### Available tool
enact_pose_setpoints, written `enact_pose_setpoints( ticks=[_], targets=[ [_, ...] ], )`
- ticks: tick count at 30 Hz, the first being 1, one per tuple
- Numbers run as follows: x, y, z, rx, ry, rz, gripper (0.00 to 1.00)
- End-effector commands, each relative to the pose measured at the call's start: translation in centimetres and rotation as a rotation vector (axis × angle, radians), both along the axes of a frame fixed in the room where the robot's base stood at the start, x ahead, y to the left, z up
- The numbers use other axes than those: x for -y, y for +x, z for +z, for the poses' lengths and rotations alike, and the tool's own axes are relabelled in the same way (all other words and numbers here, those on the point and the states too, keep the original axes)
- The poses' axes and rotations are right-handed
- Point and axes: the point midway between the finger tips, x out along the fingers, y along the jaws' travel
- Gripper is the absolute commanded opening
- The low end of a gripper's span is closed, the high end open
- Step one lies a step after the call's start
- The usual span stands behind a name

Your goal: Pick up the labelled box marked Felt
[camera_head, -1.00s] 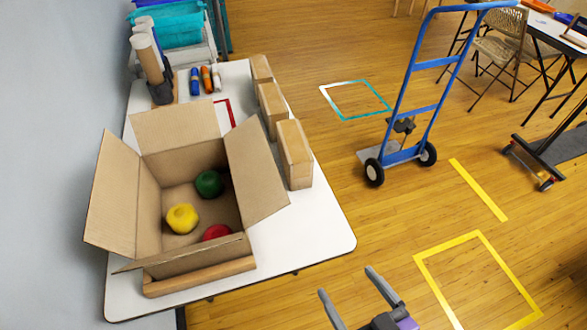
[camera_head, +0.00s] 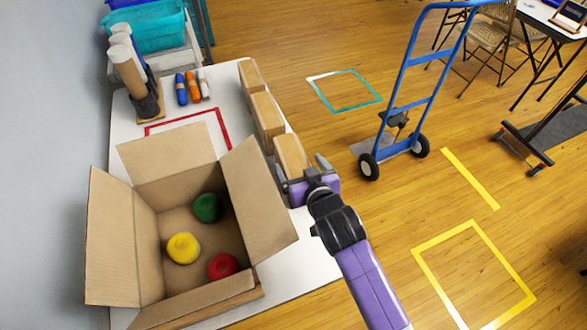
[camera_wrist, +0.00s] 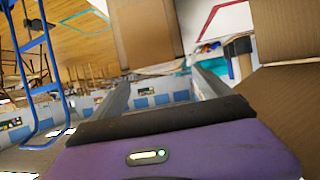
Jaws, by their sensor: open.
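Three small brown boxes stand in a row along the table's right edge: the near box (camera_head: 291,155), the middle box (camera_head: 267,115) and the far box (camera_head: 251,76). No label is readable on them, so I cannot tell which is marked Felt. My gripper (camera_head: 301,168) is open at the near end of the near box, its fingers partly overlapping that box in the head view. In the wrist view, a brown box face (camera_wrist: 150,32) stands beyond the open fingers (camera_wrist: 165,90). Nothing is held. Whether the fingers touch the box is unclear.
A large open carton (camera_head: 150,235) holding yellow, green and red balls stands left of my gripper, its flap close by. Rolls in a holder (camera_head: 130,75) and markers (camera_head: 192,87) lie behind. A blue hand truck (camera_head: 408,100) stands on the floor to the right.

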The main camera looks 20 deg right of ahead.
Motion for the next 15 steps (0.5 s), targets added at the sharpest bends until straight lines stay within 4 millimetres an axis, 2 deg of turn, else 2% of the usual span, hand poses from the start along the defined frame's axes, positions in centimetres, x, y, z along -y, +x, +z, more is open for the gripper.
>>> enact_pose_setpoints(
  ticks=[15],
  targets=[
    [0.4,5.1,-2.5,0.0,0.0,-0.001,0.89]
  ],
)
